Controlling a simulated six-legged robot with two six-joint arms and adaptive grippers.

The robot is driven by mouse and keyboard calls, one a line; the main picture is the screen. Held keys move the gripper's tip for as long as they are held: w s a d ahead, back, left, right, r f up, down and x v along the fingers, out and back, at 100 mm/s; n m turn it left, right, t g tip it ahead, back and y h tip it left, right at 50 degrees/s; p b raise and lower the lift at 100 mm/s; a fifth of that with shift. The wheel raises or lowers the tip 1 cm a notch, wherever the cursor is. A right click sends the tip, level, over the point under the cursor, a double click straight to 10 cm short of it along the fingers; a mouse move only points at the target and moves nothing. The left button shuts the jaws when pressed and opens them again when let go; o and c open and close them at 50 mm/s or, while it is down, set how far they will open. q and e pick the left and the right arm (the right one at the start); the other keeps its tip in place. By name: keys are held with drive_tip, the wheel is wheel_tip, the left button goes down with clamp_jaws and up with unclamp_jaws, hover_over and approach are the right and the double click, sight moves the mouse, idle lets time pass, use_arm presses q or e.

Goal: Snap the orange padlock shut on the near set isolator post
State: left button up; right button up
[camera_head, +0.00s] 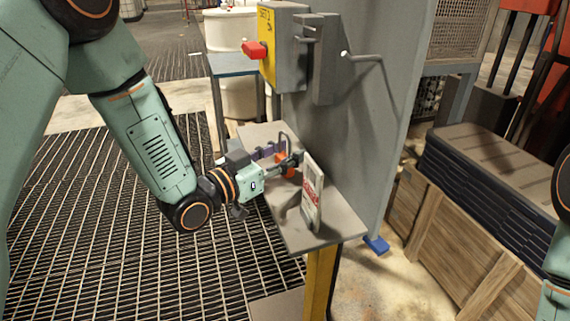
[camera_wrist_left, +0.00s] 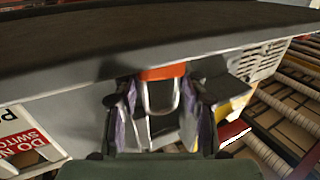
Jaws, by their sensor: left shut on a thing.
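The orange padlock (camera_head: 282,161) is held in my left gripper (camera_head: 291,166), just above the shelf (camera_head: 330,233) in the head view. In the left wrist view its orange body (camera_wrist_left: 163,72) and pale U-shaped shackle (camera_wrist_left: 160,108) show between the two fingers of the left gripper (camera_wrist_left: 160,98). I cannot tell whether the shackle is open. The isolator box (camera_head: 268,50) with a yellow face and red handle (camera_head: 254,49) stands above and behind the shelf, apart from the padlock. My right gripper is out of view; only part of that arm shows.
A white tag with red print (camera_head: 311,194) stands on the shelf close to the left gripper. A grey panel (camera_head: 375,105) rises behind the shelf. A wooden crate (camera_head: 440,220) stands to the right.

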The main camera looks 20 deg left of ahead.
sight(279, 157)
use_arm(q)
drive_tip(key=shift+r, duration=0.1)
drive_tip(key=shift+c, duration=0.2)
